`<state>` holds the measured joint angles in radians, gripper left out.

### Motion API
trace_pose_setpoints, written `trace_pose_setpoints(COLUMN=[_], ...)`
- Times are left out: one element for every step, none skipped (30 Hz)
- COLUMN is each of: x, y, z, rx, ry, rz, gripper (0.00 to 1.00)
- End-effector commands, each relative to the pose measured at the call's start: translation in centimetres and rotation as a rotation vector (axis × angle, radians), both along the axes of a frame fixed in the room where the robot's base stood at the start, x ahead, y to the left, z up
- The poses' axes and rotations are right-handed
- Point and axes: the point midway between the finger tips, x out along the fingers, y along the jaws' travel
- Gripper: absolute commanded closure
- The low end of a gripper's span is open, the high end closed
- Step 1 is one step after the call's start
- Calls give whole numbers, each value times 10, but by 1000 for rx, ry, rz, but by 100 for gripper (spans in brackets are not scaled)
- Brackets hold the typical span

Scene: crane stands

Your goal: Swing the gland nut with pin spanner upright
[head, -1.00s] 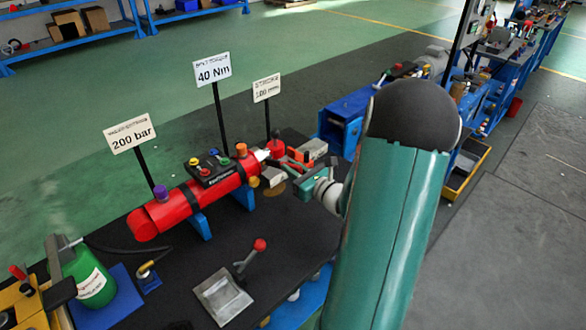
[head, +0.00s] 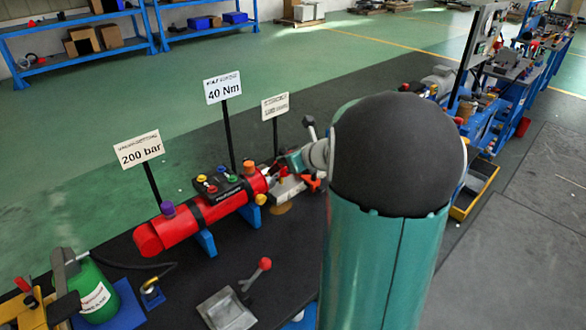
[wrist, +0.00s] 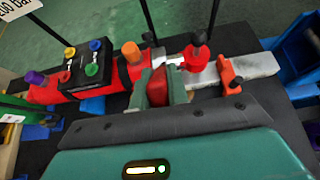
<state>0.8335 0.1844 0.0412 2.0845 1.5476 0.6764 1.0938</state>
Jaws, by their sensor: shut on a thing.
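A red hydraulic cylinder (head: 210,208) lies on blue cradles on the dark bench. Its gland end (wrist: 136,70) is beside my gripper in the wrist view. My gripper (wrist: 159,82) is shut, its two teal fingers on either side of a red piece (wrist: 158,87) that looks like the pin spanner's grip. In the head view my gripper (head: 292,163) is at the cylinder's right end. The spanner's shank and its seat on the gland nut are hidden by the fingers, so its exact angle cannot be told.
A red knob (wrist: 197,57), a silver bar (wrist: 244,68) and an orange bracket (wrist: 230,76) are close right of my fingers. Signs on thin posts, one reading 40 Nm (head: 222,88), stand behind the cylinder.

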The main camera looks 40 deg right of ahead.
Motion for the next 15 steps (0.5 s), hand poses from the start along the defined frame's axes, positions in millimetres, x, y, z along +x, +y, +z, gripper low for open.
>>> trace_pose_setpoints(x=[7, 10, 13, 16, 18, 22, 25, 28, 31, 34, 37, 41, 44, 47, 50], y=[0, 1, 1, 1, 1, 1, 1, 1, 1, 2, 2, 2, 2, 2, 2], z=[8, 10, 13, 14, 16, 18, 19, 21, 23, 25, 26, 27, 28, 29, 31], rx=[-10, -12, -12, -12, -14, -15, -15, -15, -16, -17, -17, -16, -17, -18, -18], ry=[20, 38, 62, 79, 98, 122, 140, 157, 181, 199, 217, 241, 259, 277, 301], rz=[4, 5, 6, 5, 6, 6, 5, 5, 5, 6, 5, 5, 7, 6, 5], gripper=[100, 100, 100, 100, 100, 100, 100, 100, 100, 100, 100, 100, 100, 100, 100])
